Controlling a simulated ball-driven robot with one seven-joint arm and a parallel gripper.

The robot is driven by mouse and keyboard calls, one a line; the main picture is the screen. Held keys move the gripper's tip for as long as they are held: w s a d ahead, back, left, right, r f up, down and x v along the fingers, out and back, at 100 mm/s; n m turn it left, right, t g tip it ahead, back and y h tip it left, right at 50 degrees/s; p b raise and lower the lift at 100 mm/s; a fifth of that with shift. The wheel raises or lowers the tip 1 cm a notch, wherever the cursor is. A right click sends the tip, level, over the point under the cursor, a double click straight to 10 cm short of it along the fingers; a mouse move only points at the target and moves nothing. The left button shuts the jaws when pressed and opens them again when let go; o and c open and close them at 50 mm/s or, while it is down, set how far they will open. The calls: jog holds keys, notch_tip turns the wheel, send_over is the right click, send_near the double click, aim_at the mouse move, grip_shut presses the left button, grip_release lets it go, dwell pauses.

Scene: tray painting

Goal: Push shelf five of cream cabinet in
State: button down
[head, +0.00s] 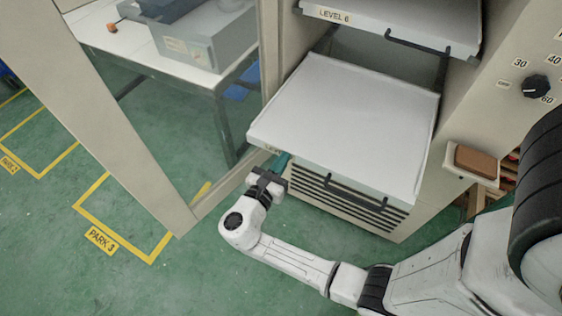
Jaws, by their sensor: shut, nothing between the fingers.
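The cream cabinet (466,110) stands open at the right, its large door (95,110) swung out to the left. A white, empty shelf (345,115) is pulled well out of it, below the shelf labelled LEVEL 6 (400,15). Its front label reads only "LE"; the rest is hidden, so its number cannot be read. A dark handle (355,193) runs along its front edge. My gripper (281,163) is shut and empty, at the left part of this front edge. Its fingertips are partly hidden; I cannot tell whether they touch the shelf.
A vented panel (345,199) lies below the shelf. A brown block (477,161) sits on a small ledge at the right, under a dial (536,86). Behind the door stands a table (125,60) with a grey box (205,35). Green floor (130,190) is clear at left.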

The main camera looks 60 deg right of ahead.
aim_at(328, 88)
jog(key=d+b, duration=0.2)
jog(key=d, duration=0.8)
jog(key=d+b, duration=0.3)
jog(key=d, duration=0.7)
jog(key=w+d+b, duration=0.1)
jog(key=d+b, duration=0.2)
jog(key=d, duration=0.8)
jog(key=shift+f, duration=0.15)
jog(key=shift+d, duration=0.4)
jog(key=shift+w+r, duration=0.1)
jog(key=shift+r, duration=0.15)
jog(key=shift+d+r, duration=0.1)
